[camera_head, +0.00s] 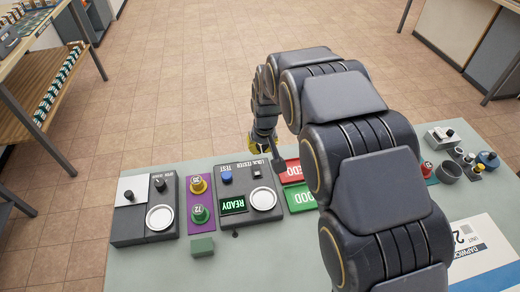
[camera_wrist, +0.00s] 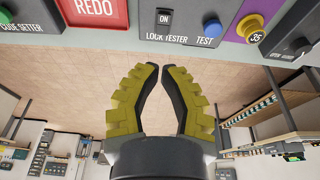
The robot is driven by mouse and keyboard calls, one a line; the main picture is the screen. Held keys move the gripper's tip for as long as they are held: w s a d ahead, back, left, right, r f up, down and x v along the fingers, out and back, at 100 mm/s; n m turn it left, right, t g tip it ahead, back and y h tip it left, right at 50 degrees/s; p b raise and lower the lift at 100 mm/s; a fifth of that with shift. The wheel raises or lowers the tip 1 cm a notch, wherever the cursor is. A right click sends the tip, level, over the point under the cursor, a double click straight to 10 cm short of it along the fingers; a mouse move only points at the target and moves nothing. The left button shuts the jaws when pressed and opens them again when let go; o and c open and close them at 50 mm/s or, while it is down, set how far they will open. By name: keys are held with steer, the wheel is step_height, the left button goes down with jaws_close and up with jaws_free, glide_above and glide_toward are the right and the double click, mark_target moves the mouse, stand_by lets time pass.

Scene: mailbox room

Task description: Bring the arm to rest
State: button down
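My arm reaches from the lower right over the table in the head view and bends down near the table's far edge. My gripper (camera_wrist: 160,66) has yellow ribbed fingers with dark inner pads. Its fingertips are close together with only a narrow gap, and nothing is between them. In the head view my gripper (camera_head: 256,143) is mostly hidden by the wrist, with a bit of yellow showing beside the far edge behind the lock tester (camera_head: 247,190). The wrist view shows floor behind the fingers.
A white label sheet (camera_head: 480,250) lies at right. Shelving (camera_head: 45,75) stands far left.

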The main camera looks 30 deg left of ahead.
steer(key=shift+s+d+r, duration=0.1)
steer(key=shift+r, duration=0.2)
stand_by(0.4)
